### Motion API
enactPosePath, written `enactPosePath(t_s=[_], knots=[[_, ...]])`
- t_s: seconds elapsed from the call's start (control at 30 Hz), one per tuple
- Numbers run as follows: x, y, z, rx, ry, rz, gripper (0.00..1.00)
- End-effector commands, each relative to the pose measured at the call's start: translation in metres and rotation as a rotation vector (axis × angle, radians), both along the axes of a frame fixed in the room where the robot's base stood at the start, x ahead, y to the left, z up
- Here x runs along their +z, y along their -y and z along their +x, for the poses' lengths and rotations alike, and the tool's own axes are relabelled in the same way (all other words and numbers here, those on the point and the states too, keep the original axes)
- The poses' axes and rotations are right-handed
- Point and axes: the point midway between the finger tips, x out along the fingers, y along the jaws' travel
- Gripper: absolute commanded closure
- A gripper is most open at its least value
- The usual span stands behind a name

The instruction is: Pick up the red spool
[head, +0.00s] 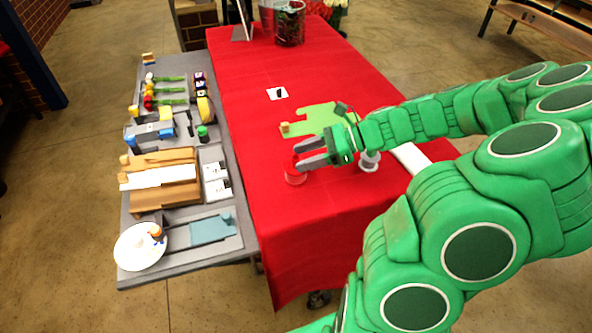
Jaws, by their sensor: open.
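The red spool (294,177) stands on the red cloth of the table, near its left edge, and blends in with the cloth colour. My gripper (299,155) is open, with its two grey fingers reaching left over the spool's upper part in the picture. I cannot tell whether the fingers touch the spool or are above it. A white or grey spool (369,161) stands to the right, partly hidden behind my arm.
A grey side tray (128,210) on the left holds boxes, flowers, tools and a white plate (131,257). The table's front is clear.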

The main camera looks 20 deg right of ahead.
Motion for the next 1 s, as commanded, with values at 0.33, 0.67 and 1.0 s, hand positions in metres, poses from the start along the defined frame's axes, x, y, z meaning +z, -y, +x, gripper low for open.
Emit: enactPosePath(t_s=[0.33, 0.67, 1.0], knots=[[-0.012, -0.040, 0.009, 0.004, -0.002, 0.004, 0.47], [-0.013, -0.042, 0.010, 0.001, -0.001, 0.000, 0.58], [-0.013, -0.041, 0.010, 0.001, -0.001, 0.000, 1.00]])
